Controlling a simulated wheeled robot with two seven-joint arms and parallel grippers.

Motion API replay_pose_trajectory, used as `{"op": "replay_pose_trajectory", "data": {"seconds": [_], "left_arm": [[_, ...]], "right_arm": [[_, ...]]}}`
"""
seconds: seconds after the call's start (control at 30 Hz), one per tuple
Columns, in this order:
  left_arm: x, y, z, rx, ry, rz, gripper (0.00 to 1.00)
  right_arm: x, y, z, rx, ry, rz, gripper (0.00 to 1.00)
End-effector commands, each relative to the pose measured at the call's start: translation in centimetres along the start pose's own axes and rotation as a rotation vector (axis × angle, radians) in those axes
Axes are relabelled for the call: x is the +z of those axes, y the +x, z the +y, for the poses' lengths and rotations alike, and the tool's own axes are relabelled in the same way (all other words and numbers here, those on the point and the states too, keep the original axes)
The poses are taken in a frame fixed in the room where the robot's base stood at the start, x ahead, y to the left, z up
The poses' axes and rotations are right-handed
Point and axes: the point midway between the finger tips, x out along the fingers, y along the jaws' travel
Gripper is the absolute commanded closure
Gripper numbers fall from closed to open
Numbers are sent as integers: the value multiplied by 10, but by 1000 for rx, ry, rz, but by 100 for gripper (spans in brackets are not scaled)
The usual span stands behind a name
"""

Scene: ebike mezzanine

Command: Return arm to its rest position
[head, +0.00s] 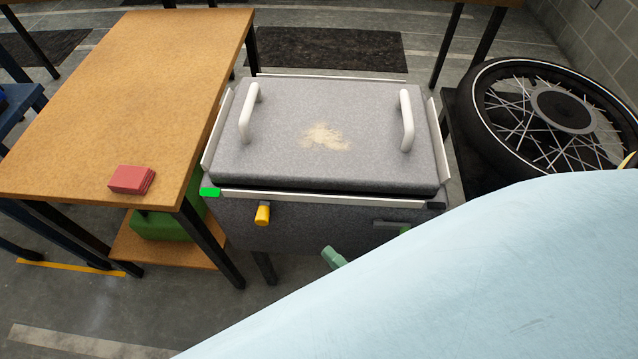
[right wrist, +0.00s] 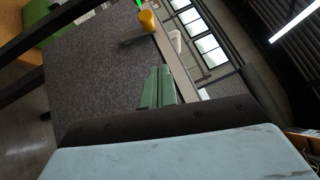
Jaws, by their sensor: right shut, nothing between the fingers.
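My right arm, pale blue, fills the lower right of the head view. Its green gripper (head: 333,258) pokes out from behind the arm, in front of the grey box (head: 290,228). In the right wrist view the green fingers (right wrist: 158,88) are together with nothing between them, and the grey box front (right wrist: 95,65) is beyond them. A yellow knob (head: 262,215) on the box front also shows in the right wrist view (right wrist: 148,20). My left gripper is in neither view.
The box has a grey lid (head: 370,150) with two white handles and a tan dusty patch. A wooden table (head: 130,90) with a red block (head: 132,179) stands at left. A spoked wheel (head: 490,120) lies at right. Floor shows at lower left.

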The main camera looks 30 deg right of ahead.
Motion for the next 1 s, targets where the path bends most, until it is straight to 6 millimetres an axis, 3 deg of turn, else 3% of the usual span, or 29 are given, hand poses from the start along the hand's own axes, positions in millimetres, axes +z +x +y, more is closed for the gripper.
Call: {"op": "replay_pose_trajectory", "data": {"seconds": [0.63,0.73,0.87,1.0], "left_arm": [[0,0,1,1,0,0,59],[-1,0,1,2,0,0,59],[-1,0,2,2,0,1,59],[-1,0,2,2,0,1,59]], "right_arm": [[0,-6,0,0,0,0,100],[-2,-6,7,26,-33,-2,100],[-13,-14,53,189,-241,-24,100],[-40,-49,140,530,-629,-129,100]]}}
